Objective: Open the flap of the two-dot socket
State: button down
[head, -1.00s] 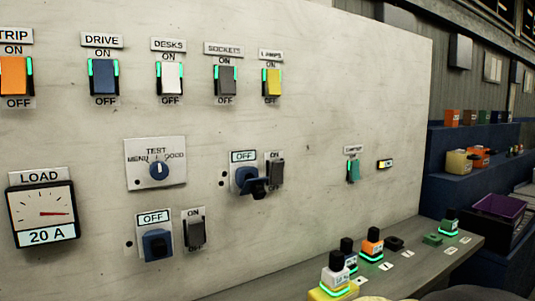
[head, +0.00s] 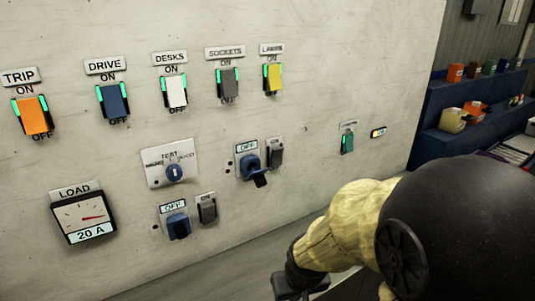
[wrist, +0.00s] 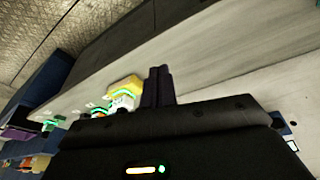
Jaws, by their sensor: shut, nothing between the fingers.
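The two-dot socket (head: 250,162) is blue, on the grey panel under an OFF plate, with two dark dots at its left. Its dark flap (head: 261,181) stands out from the socket's lower front and looks open. The one-dot socket (head: 178,226) is lower left; its blue cover looks down over it. My gripper (head: 290,284) is low in the head view, right of and below both sockets, apart from the panel and partly cut off. In the wrist view its fingers (wrist: 158,86) are together and empty. The sockets are not clearly visible there.
A grey switch (head: 275,152) sits right of the two-dot socket, another (head: 207,209) beside the one-dot socket. A ledge (head: 215,268) runs below the panel. Coloured rockers line the panel above.

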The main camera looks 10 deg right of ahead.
jog(key=w+d+r+n+t+y+p, duration=0.1)
jog(key=w+r+t+y+p, duration=0.1)
jog(key=w+r+t, duration=0.3)
jog(key=w+d+r+n+t+y+p, duration=0.2)
jog(key=w+r+t+p, duration=0.3)
jog(key=w+r, duration=0.6)
notch_tip(320, 180, up, 4)
jog(key=shift+d+r+n+t+y, duration=0.1)
jog(key=shift+d+n+t+y, duration=0.1)
jog(key=shift+n+t+y, duration=0.15)
jog(key=shift+w, duration=0.2)
jog(key=p, duration=0.3)
send_near(260, 174)
jog(key=w+a+r, duration=0.1)
jog(key=w+r, duration=0.1)
jog(key=w, duration=0.1)
jog(key=shift+w+a+f+p, duration=0.1)
jog(key=shift+w+f, duration=0.25)
jog(key=shift+f, duration=0.25)
jog(key=shift+w+a+f+p, duration=0.15)
jog(key=shift+w+f, duration=0.15)
jog(key=shift+f, duration=0.3)
jog(key=shift+w+a+f+p, duration=0.1)
jog(key=shift+w+f, duration=0.25)
jog(key=shift+f, duration=0.25)
